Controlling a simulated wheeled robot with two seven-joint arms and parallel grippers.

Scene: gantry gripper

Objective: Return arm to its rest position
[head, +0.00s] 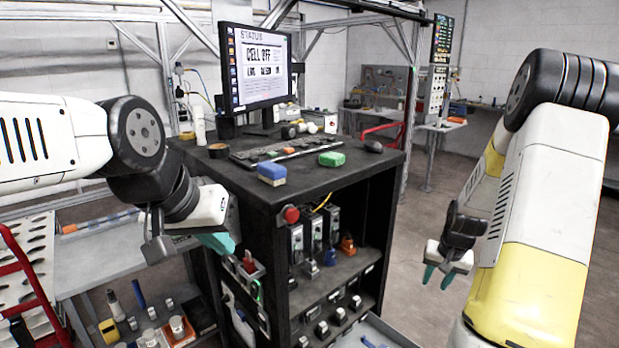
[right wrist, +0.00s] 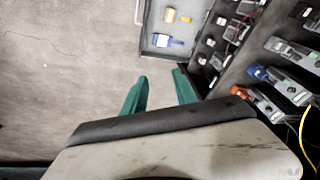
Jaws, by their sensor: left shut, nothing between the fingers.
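My left gripper (head: 222,243), with teal fingers, is at the left side of the black workstation cabinet, just below its top. It is shut and holds nothing that I can see. My right gripper (head: 437,278) hangs fingers down to the right of the cabinet, over open floor and apart from it. In the right wrist view its two teal fingers (right wrist: 160,78) stand apart with nothing between them, so it is open. My right arm runs down the right side of the head view.
The black cabinet (head: 258,191) carries a monitor (head: 258,68), a keyboard (head: 285,150), a blue-and-yellow block (head: 271,174) and a green block (head: 332,159). A red button (head: 291,214) is on its front corner. An open drawer (right wrist: 163,47) juts out low. The floor at right is clear.

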